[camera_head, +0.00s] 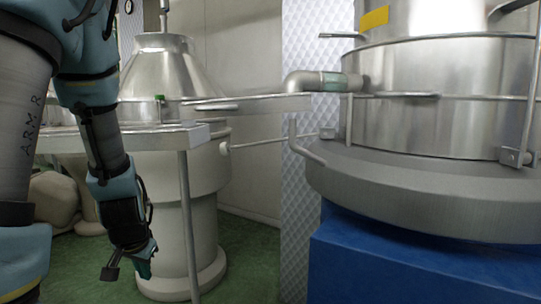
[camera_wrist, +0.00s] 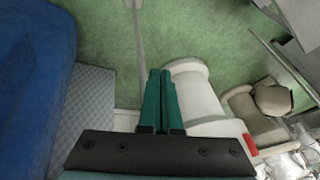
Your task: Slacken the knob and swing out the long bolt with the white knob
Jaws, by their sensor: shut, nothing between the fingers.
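A round white knob (camera_head: 224,148) sits at the left end of a long thin rod (camera_head: 272,140) in the head view. The rod runs right toward a small bracket (camera_head: 327,132) on the big steel machine. The knob is in front of the pale pedestal, below the metal shelf. I cannot tell how tight it is. My gripper (camera_head: 144,268) hangs low at the left, pointing down, below and left of the knob and well apart from it. In the wrist view its teal fingers (camera_wrist: 162,76) are together with nothing between them. I cannot make out the knob there.
A steel cone vessel (camera_head: 160,75) stands on a pale pedestal (camera_head: 177,220). A metal shelf (camera_head: 175,138) with an upright leg (camera_head: 187,225) is beside my arm. The steel machine (camera_head: 430,185) stands on a blue base (camera_head: 400,265) at the right. Green floor (camera_head: 250,260) lies open between.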

